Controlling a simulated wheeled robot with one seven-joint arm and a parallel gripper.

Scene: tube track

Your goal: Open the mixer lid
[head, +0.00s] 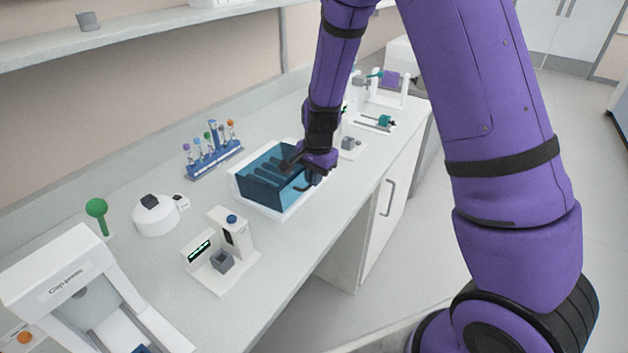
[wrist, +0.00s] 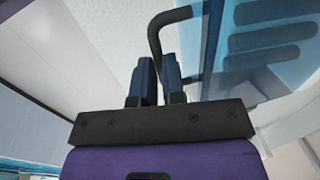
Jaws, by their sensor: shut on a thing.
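The mixer is a white box (head: 262,206) on the bench with a clear blue lid (head: 252,163) over dark rollers. The lid looks down over the box; I cannot tell whether it is slightly raised. The lid also shows in the wrist view (wrist: 221,45). Its dark bent handle (wrist: 156,38) runs down between my fingers. My gripper (head: 312,179) is at the right front side of the mixer, shut on the handle. In the wrist view my gripper (wrist: 157,78) has both fingers close about the bar. The gripped part is mostly hidden.
A blue rack of tubes (head: 213,162) stands behind the mixer. More equipment (head: 378,122) stands to the right. The bench front edge is close to the mixer.

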